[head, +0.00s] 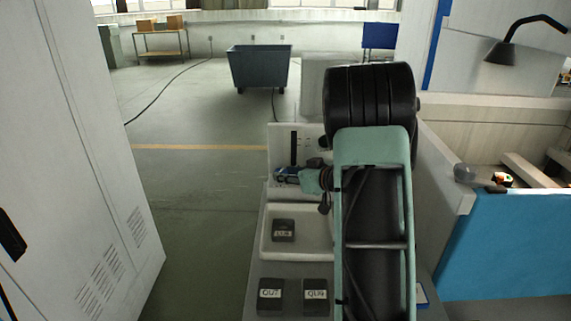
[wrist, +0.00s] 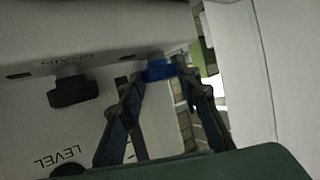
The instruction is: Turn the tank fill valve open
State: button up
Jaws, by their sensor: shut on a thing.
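The tank fill valve shows as a blue handle (wrist: 158,71) under the edge of a pale panel in the wrist view. Its label cannot be seen. My gripper (wrist: 157,80) has its two blue-padded fingers on either side of the handle and is shut on it. In the head view my gripper (head: 289,177) is at the foot of the upright white panel (head: 281,145), partly behind my arm. The valve cannot be made out there. How far the handle is turned cannot be told.
A black knob (wrist: 72,91) by an upside-down DRAIN label sits left of my fingers. A LEVEL label (wrist: 57,156) is lower. A white tray (head: 264,246) holds a dark block (head: 283,230); two more blocks stand nearer. A white cabinet (head: 85,150) stands left, with clear floor between.

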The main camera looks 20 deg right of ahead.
jog(key=n+y+p, duration=0.1)
jog(key=n+g+y+p, duration=0.1)
jog(key=p, duration=0.1)
jog(key=shift+w+d+r, duration=0.15)
jog(key=shift+d+r, duration=0.05)
jog(key=shift+d, duration=0.15)
jog(key=shift+w+d+f+n+g+y+p, duration=0.1)
jog(key=shift+w+f+n+g+y+p, duration=0.05)
jog(key=shift+n+g+y+p, duration=0.85)
jog(key=shift+n+y, duration=0.3)
jog(key=shift+y, duration=0.1)
jog(key=o, duration=1.2)
jog(key=shift+f, duration=0.1)
jog(key=shift+c, duration=0.2)
